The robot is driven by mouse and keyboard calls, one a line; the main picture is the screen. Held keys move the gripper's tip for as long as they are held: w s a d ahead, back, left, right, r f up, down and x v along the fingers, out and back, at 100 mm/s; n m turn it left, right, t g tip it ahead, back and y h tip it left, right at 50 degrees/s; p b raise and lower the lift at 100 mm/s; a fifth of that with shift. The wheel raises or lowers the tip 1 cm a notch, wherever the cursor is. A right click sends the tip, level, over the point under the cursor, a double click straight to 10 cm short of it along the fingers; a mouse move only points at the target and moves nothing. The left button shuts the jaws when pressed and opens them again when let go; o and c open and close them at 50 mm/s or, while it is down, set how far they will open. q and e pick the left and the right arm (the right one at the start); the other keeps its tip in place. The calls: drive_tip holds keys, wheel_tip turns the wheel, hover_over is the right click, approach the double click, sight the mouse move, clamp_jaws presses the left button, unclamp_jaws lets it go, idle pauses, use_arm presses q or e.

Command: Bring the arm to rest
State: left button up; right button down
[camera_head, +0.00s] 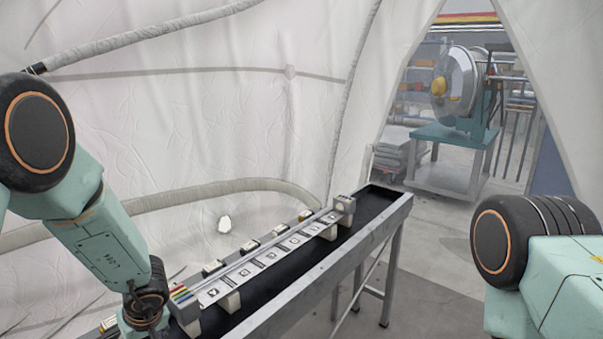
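My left arm (100,235) comes in from the left and reaches down to the near end of a long narrow table. Its wrist shows at the lower left, beside the striped end of a rail-like device, but the gripper's fingers are cut off or hidden at the bottom edge. I cannot tell whether it touches anything. My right arm (540,265) shows only as a bent joint and link at the right edge. Its gripper is out of the frame.
The table (285,306) has a dark top and a metal rim. A long device with several marked squares (270,256) lies along it. White tent walls (220,120) stand behind. Through the opening at right, a round metal tank (455,85) stands on a teal stand (450,133).

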use_arm(q)
drive_tip(key=s+f, duration=0.1)
drive_tip(key=s, duration=0.1)
drive_tip(key=s+a+f+m, duration=0.1)
drive_tip(key=s+f, duration=0.1)
drive_tip(key=s+a+f+m, duration=0.1)
drive_tip(key=s+f, duration=0.1)
drive_tip(key=shift+s+a+f+g+y, duration=0.1)
drive_tip(key=shift+s+g+y, duration=0.15)
drive_tip(key=shift+g+y, duration=0.15)
drive_tip(key=s+d+f+m+g+h, duration=0.15)
drive_tip(key=s+d, duration=0.25)
drive_tip(key=s, duration=0.5)
drive_tip(key=s+d+f+m+h, duration=0.2)
drive_tip(key=s+d+f+m, duration=0.1)
drive_tip(key=s, duration=0.6)
drive_tip(key=s+d+f+m+h, duration=0.1)
drive_tip(key=s+d+f+m, duration=0.2)
drive_tip(key=s, duration=0.6)
wheel_tip(320, 180, down, 20)
drive_tip(key=d+b, duration=0.1)
drive_tip(key=b, duration=1.9)
drive_tip(key=shift+f+n+b, duration=0.2)
drive_tip(key=shift+n+b, duration=0.15)
drive_tip(key=shift+b, duration=0.05)
use_arm(e)
wheel_tip(320, 180, down, 21)
drive_tip(key=shift+w+a+r, duration=0.15)
drive_tip(key=shift+w+a, duration=0.1)
